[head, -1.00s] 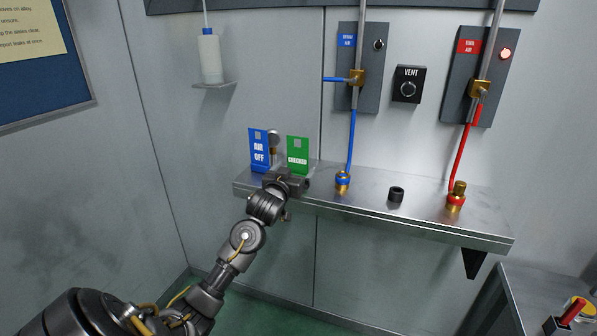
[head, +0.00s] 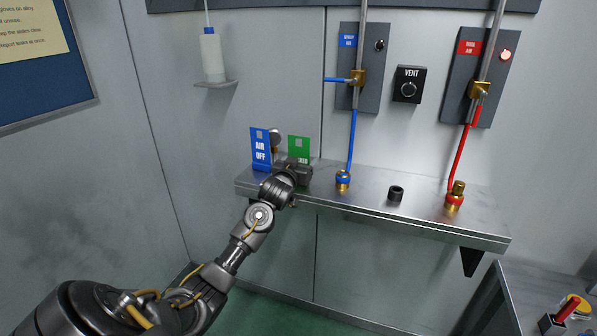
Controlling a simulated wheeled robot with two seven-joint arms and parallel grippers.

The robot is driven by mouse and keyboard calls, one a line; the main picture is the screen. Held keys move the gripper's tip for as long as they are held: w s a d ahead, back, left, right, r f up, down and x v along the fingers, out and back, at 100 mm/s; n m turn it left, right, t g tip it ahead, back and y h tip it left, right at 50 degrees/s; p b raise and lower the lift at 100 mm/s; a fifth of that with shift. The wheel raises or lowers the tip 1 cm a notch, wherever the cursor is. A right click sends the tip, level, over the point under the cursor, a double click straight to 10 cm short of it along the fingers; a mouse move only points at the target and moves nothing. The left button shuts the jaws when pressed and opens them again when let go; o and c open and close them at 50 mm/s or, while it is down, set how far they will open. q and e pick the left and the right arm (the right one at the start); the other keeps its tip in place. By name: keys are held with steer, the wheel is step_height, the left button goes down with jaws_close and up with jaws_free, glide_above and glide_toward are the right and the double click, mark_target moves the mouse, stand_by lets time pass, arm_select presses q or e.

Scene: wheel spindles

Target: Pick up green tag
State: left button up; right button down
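The green tag (head: 299,145) stands upright near the left end of the metal shelf, just right of the blue "AIR OFF" tag (head: 261,146). My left gripper (head: 293,170) is right in front of the green tag and hides its lower part, including its lettering. The fingers point away from the camera, so I cannot tell whether they are open or shut, or whether they touch the tag. My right gripper is not in view.
The metal shelf (head: 421,209) also holds a blue-ringed brass fitting (head: 343,181), a black cap (head: 396,194) and a red-ringed brass fitting (head: 455,198). A round metal piece (head: 275,137) stands behind the tags. A bottle (head: 212,57) sits on a small wall bracket above.

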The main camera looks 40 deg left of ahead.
mark_target(298, 153)
arm_select(q)
steer(key=c, duration=0.7)
steer(key=shift+o, duration=0.2)
steer(key=shift+r, duration=0.5)
step_height(298, 153, up, 2)
steer(key=shift+s+r+b, duration=0.15)
steer(key=shift+r+b, duration=0.1)
steer(key=shift+b, duration=0.4)
steer(key=s+r, duration=0.2)
steer(key=s+d+r, duration=0.1)
steer(key=s+r, duration=0.1)
steer(key=r, duration=0.1)
steer(key=shift+s+d+r, duration=0.2)
steer(key=shift+r, duration=0.1)
steer(key=s+d+r+p, duration=0.2)
steer(key=s+r, duration=0.2)
steer(key=s, duration=0.4)
steer(key=shift+s+d, duration=0.35)
steer(key=shift+d, duration=0.05)
